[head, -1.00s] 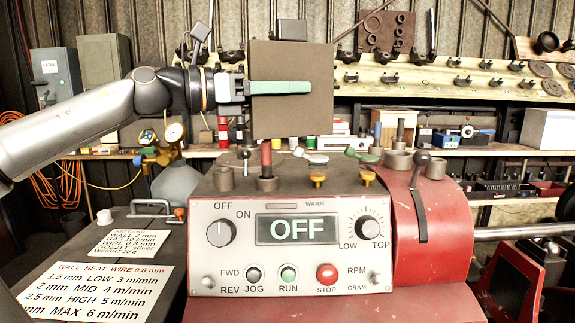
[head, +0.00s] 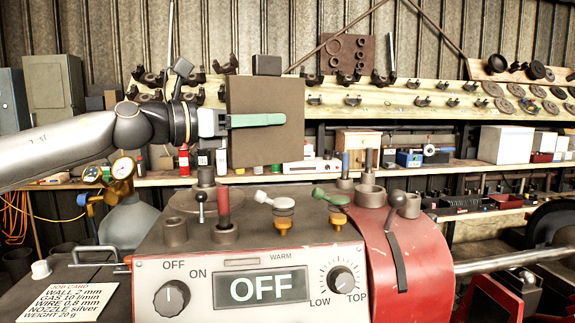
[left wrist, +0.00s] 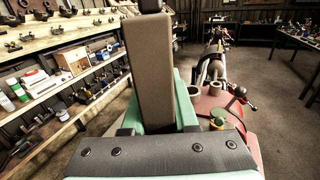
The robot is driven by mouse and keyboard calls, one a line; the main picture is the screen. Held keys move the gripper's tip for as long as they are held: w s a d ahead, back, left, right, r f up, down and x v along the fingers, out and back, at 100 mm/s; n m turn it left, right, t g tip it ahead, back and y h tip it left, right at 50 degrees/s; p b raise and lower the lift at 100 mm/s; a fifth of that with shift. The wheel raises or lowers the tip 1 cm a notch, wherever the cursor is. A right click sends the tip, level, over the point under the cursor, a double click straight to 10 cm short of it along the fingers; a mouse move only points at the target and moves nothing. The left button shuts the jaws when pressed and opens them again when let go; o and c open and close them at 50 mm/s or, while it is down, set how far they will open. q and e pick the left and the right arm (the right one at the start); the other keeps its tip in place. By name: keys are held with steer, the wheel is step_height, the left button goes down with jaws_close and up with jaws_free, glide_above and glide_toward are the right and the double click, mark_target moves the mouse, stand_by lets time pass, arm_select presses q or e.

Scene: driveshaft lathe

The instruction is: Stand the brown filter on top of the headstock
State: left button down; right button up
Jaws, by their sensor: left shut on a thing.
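The brown filter (head: 262,143) is a flat square block held upright in my left gripper (head: 258,121). One green finger lies across its near face, and the gripper is shut on it. In the left wrist view the filter (left wrist: 150,75) stands edge-on between the green fingers (left wrist: 155,112). In the head view the filter appears above the headstock (head: 255,262), the red and grey machine housing with the OFF display. Its lower edge shows above the headstock's top, apart from it in the picture. My right gripper is not in view.
A black lever (head: 396,245) stands on the red cover. Shelves with tools and bottles run along the back wall.

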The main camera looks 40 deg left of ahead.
mark_target(290, 150)
arm_select(q)
steer(key=w+f, duration=0.1)
steer(key=f, duration=0.1)
steer(key=w+f, duration=0.2)
steer(key=w+d+f, duration=0.1)
steer(key=w+f, duration=0.1)
steer(key=shift+w+p, duration=0.15)
steer(key=shift+p, duration=0.2)
steer(key=shift+w+f+b, duration=0.2)
steer(key=shift+f+b, duration=0.15)
steer(key=shift+f, duration=1.35)
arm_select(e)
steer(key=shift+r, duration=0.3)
arm_select(q)
steer(key=shift+d, duration=0.1)
steer(key=shift+f+b, duration=0.25)
steer(key=shift+b, duration=0.05)
steer(key=c, duration=0.7)
jaws_free()
steer(key=shift+r, duration=0.1)
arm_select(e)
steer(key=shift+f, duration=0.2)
